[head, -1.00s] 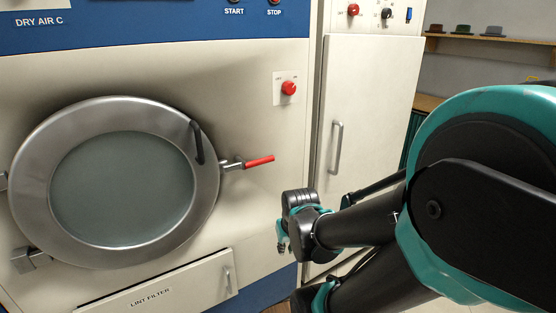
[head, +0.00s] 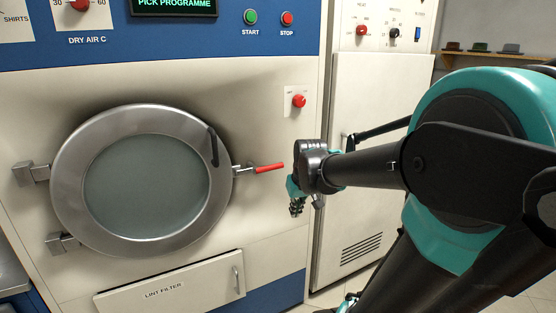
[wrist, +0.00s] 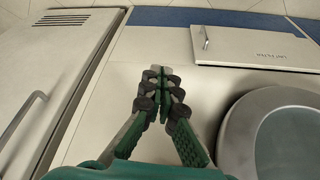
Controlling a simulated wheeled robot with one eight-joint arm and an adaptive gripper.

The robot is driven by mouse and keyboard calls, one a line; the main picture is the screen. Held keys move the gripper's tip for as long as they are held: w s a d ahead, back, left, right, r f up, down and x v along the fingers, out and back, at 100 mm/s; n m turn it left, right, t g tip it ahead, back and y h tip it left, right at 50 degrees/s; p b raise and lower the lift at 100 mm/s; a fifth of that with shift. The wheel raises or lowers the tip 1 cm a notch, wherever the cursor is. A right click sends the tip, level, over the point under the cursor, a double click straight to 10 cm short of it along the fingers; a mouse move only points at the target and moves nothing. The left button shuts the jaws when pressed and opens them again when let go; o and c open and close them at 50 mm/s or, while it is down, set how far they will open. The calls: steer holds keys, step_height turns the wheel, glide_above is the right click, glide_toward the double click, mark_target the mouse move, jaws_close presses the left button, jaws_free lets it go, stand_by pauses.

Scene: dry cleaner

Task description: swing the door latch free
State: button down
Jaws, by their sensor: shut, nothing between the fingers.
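The door latch (head: 268,168) has a red handle on a metal stem at the right rim of the round dryer door. It points right and slightly up. The round door (head: 70,185) has a steel ring, a grey glass and a dark handle, and looks closed. Its ring also shows at the right of the wrist view (wrist: 232,130). My gripper (head: 297,209) is below and right of the red handle, apart from it in the picture. In the wrist view my gripper (wrist: 160,72) has its fingers together and empty. The latch does not show in the wrist view.
A red button (head: 299,101) sits on the panel above the latch. The lint filter flap (head: 205,280) is below the door. A tall cabinet (head: 375,110) with a handle stands at right. The panel between door and cabinet is otherwise bare.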

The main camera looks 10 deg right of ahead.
steer(key=w+a+r+n, duration=0.1)
steer(key=w+r, duration=0.5)
steer(key=r, duration=0.6)
steer(key=w+r+n, duration=0.1)
steer(key=w+r, duration=0.6)
steer(key=r, duration=0.5)
steer(key=shift+a+y, duration=0.3)
steer(key=shift+a, duration=0.1)
steer(key=x, duration=1.4)
steer(key=shift+s, duration=0.4)
